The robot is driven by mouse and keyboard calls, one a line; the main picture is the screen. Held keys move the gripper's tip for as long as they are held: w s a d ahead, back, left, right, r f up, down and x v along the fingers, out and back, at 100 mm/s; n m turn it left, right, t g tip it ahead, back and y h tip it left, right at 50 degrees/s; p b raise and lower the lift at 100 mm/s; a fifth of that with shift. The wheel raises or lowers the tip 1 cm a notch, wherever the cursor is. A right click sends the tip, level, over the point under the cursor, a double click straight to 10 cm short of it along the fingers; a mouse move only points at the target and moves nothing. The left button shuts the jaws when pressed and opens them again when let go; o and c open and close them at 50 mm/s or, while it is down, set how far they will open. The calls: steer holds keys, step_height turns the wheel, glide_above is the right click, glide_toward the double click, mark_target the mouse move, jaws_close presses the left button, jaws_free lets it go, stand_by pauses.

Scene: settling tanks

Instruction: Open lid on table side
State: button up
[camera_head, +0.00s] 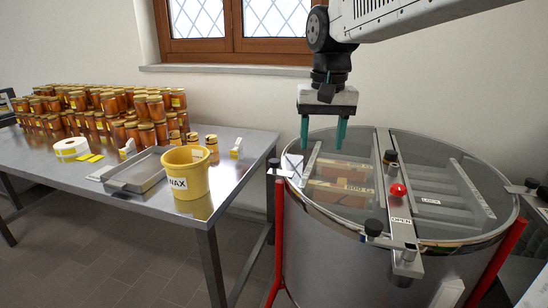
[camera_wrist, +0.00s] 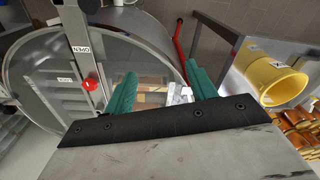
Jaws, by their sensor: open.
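A round steel drum (camera_head: 350,262) has a clear lid in two halves. The table-side half (camera_head: 342,205) lies flat and shut, with a pale bar (camera_head: 311,163) near its outer edge. Framed items show through it. A steel crossbar (camera_head: 404,230) between the halves bears a red knob (camera_head: 397,190) beside an "OPEN" label. The knob also shows in the wrist view (camera_wrist: 90,84). My gripper (camera_head: 322,142) is open and empty, green fingers pointing down above the table-side half, near the bar. In the wrist view my gripper (camera_wrist: 161,78) spans part of the lid.
A steel table (camera_head: 235,172) stands left of the drum, holding a yellow "WAX" bucket (camera_head: 185,178), a metal tray (camera_head: 130,178) and many honey jars (camera_head: 110,108). Red legs (camera_head: 279,235) flank the drum. A window is behind.

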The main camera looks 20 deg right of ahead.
steer(key=w+a+f+m, duration=0.1)
steer(key=w+f, duration=0.1)
steer(key=w, duration=1)
steer(key=m, duration=0.2)
glide_toward(274, 160)
steer(key=shift+s+f+g, duration=0.1)
steer(key=shift+f+g, duration=0.1)
steer(key=shift+g, duration=0.2)
steer(key=shift+w+f+m, duration=0.3)
steer(key=shift+f, duration=3.8)
